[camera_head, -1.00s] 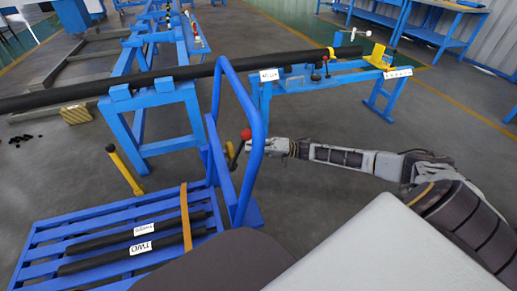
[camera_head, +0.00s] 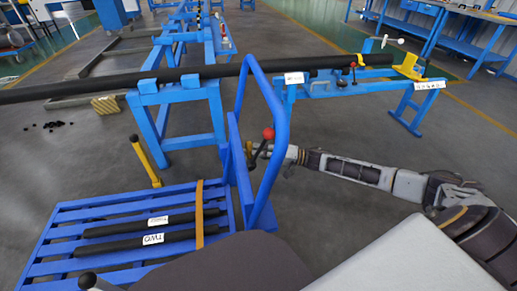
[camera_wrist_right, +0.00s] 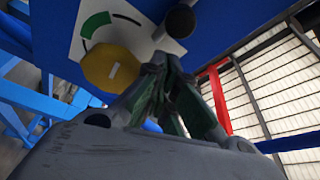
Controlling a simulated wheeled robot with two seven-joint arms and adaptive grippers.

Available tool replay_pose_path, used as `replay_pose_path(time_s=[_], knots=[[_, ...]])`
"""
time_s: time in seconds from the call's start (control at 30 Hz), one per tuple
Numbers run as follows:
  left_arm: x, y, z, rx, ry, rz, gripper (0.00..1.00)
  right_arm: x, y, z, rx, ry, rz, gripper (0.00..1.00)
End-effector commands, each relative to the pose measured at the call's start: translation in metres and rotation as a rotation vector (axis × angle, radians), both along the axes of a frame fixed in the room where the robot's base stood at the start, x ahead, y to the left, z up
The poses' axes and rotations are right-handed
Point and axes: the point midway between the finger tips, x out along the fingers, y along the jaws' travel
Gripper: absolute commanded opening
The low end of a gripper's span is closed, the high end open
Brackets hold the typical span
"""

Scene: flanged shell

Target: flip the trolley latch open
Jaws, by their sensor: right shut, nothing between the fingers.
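The blue trolley (camera_head: 70,213) stands at the lower left with its upright handle (camera_head: 279,120). A lever with a red ball (camera_head: 268,133) and a yellow part (camera_head: 249,150) sit by the handle post. Which part is the latch is not clear. In the right wrist view, a yellow round knob (camera_wrist_right: 110,68) with a white mark sits on a white plate with a green arc (camera_wrist_right: 97,22). A dark round end (camera_wrist_right: 180,21) is beside it. My right gripper (camera_head: 284,154) is at the handle, also seen in the wrist view (camera_wrist_right: 160,65), shut and empty, close to the knob; contact is unclear.
Two labelled dark bars (camera_head: 150,240) lie on the trolley under an orange strap (camera_head: 199,215). A long black pipe (camera_head: 215,70) crosses behind on blue stands (camera_head: 160,125). A yellow post (camera_head: 146,160) stands left of the handle. Floor right of the arm is clear.

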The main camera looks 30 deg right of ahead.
Motion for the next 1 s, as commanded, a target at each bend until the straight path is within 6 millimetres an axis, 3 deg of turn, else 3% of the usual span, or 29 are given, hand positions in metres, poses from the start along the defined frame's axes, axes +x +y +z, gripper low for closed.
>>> replay_pose_path(time_s=[0.53, 0.87, 1.0], knots=[[-0.009, -0.001, -0.018, -0.009, 0.01, 0.004, 0.4, -0.014, 0.004, -0.006, 0.0, 0.0, 0.001, 0.0], [-0.005, 0.0, -0.01, -0.004, 0.005, 0.002, 0.4, -0.016, 0.004, -0.006, -0.001, 0.001, 0.001, 0.0], [0.0, 0.002, 0.008, 0.013, 0.007, -0.006, 0.4, -0.02, 0.005, -0.005, -0.001, 0.001, 0.001, 0.0]])
